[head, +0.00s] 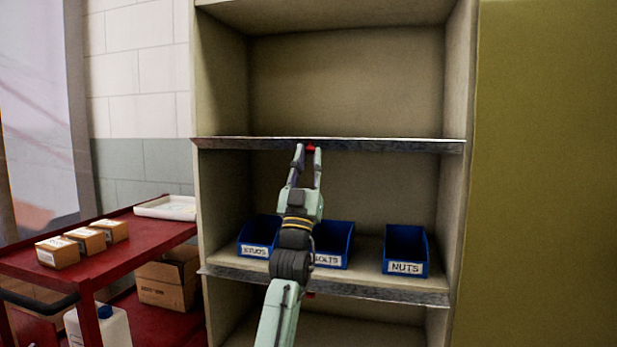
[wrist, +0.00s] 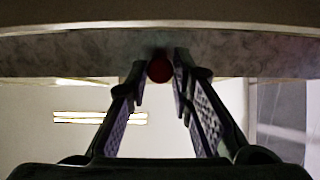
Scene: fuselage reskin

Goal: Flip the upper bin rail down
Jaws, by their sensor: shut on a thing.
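The upper bin rail (head: 385,146) is a grey metal strip along the front edge of the upper shelf, and it also spans the top of the wrist view (wrist: 70,52). A small red knob (wrist: 159,68) sits at its middle; in the head view the knob (head: 310,147) shows just under the rail. My gripper (head: 308,152) reaches up from below with its fingertips at the rail. In the wrist view its fingers (wrist: 158,72) are on both sides of the knob, shut on it. The fingers partly cover the knob.
On the shelf below, blue bins for studs (head: 259,236), bolts (head: 334,243) and nuts (head: 406,251) stand behind a lower rail (head: 330,286). My arm passes in front of them. A red cart (head: 110,262) with small boxes stands at left. The upper shelf (head: 345,85) looks empty.

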